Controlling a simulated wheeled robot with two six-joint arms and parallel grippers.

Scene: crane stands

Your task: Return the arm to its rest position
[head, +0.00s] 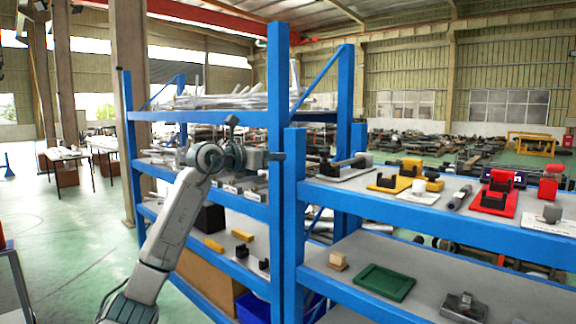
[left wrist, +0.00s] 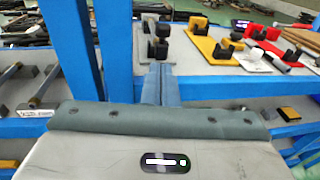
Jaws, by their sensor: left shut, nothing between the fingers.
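My left arm rises from the lower left in the head view, with its wrist bent to the right. My left gripper (head: 278,156) points right, in front of the blue shelf post. In the left wrist view its fingers (left wrist: 161,72) lie together, shut and empty, at the level of the shelf. My right gripper shows in neither view.
Blue shelf posts (head: 278,85) stand close around the gripper. The right rack's upper shelf holds a red stand (head: 497,192), a yellow stand (head: 388,182) and other parts. A green tray (head: 385,281) lies below. Open green floor (head: 60,235) is at left.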

